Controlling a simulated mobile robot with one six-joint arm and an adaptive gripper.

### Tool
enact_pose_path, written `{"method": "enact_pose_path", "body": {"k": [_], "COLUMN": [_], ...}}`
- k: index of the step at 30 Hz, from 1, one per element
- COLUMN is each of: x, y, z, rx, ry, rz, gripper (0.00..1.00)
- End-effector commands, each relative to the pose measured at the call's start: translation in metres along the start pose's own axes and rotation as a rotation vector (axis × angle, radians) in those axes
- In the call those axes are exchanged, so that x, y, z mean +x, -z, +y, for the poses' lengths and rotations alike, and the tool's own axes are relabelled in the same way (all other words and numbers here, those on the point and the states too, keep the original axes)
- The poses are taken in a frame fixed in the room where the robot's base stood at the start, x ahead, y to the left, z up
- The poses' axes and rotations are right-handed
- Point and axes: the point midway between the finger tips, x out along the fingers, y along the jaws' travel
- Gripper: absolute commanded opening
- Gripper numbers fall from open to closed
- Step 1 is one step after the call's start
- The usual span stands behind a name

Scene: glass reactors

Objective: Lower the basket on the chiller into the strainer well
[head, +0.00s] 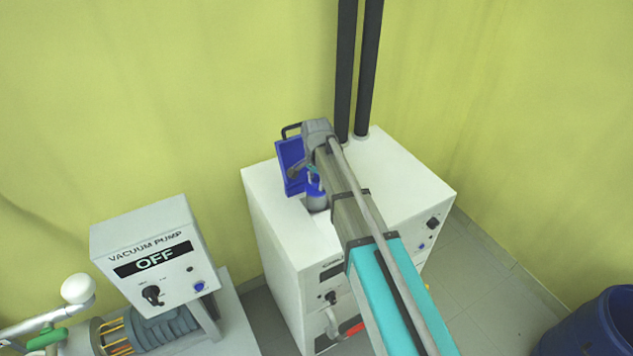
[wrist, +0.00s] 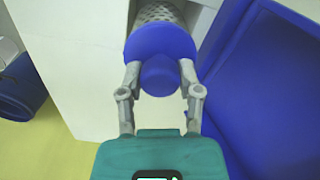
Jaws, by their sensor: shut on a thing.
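The basket has a blue cap and knob (wrist: 160,50) and a perforated metal body (wrist: 158,13). My gripper (wrist: 160,78) is shut on the blue knob, with one finger on each side. In the head view the basket's blue cap (head: 316,200) is at the left part of the chiller's white top (head: 385,185), by a recessed opening.
Two black pipes (head: 356,80) rise from the chiller's back. A vacuum pump (head: 155,260) reading OFF is at the left. A blue drum (head: 600,325) stands at lower right.

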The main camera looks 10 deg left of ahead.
Motion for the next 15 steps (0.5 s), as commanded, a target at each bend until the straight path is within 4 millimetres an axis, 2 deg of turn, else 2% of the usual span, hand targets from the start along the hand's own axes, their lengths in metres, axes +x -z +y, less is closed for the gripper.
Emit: {"method": "enact_pose_path", "body": {"k": [15], "x": [0.0122], "y": [0.0], "z": [0.0], "rx": [0.0], "ry": [0.0], "rz": [0.0], "gripper": [0.0]}}
